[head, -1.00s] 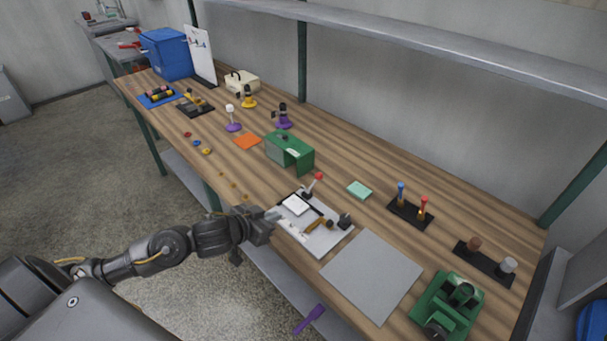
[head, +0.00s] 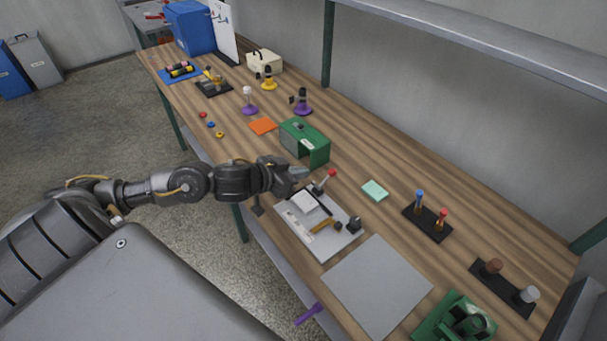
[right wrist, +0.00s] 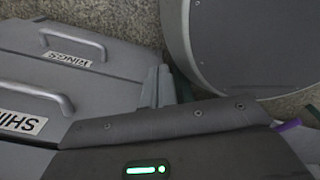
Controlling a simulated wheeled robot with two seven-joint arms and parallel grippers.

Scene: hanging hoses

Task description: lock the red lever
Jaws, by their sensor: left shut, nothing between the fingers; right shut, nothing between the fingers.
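A lever with a red ball tip (head: 332,173) stands at the back of a light grey board (head: 325,245) in the head view. My left gripper (head: 300,174) is shut and empty, just left of this lever and above the board's back-left side. I cannot tell whether its fingertips touch the lever. A second red-topped handle (head: 443,214) stands beside a blue-topped handle (head: 419,196) on a black base, farther right. My right gripper (right wrist: 160,86) shows partly in the right wrist view, shut and empty, away from the bench top.
A green open-sided box (head: 305,142) stands just behind my left gripper. A teal block (head: 375,190) lies right of the lever. A flat grey plate (head: 377,285) and green machine (head: 455,320) are nearer the front. Grey lidded bins (right wrist: 75,60) fill the right wrist view's left.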

